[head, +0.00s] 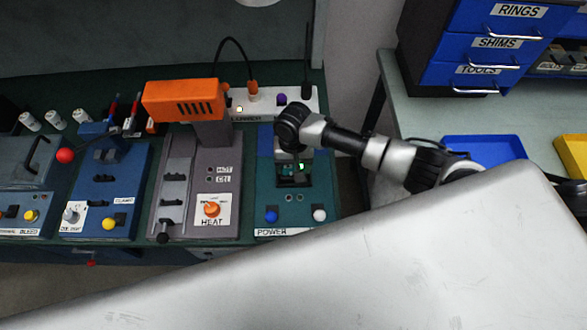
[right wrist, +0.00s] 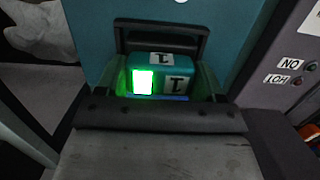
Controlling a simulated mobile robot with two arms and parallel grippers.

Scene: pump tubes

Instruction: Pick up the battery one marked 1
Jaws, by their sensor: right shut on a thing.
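Battery one (right wrist: 178,86) is a teal block with white labels marked 1 on two faces, seen in the right wrist view. A bright green light (right wrist: 143,82) glows beside its front label. The battery sits low at the slot of the POWER unit (head: 268,203). My right gripper (head: 294,170) points down at this slot in the head view. In the right wrist view my right gripper (right wrist: 162,84) is shut on the battery, with a finger at each side. The battery's lower part is hidden. My left gripper is not in view.
The HEAT unit (head: 170,190) with its orange head (head: 184,100) stands just left of the POWER unit. The white charger strip (head: 270,101) with a cable lies behind. A blue tray (head: 485,148) and a yellow tray (head: 573,150) lie on the right bench.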

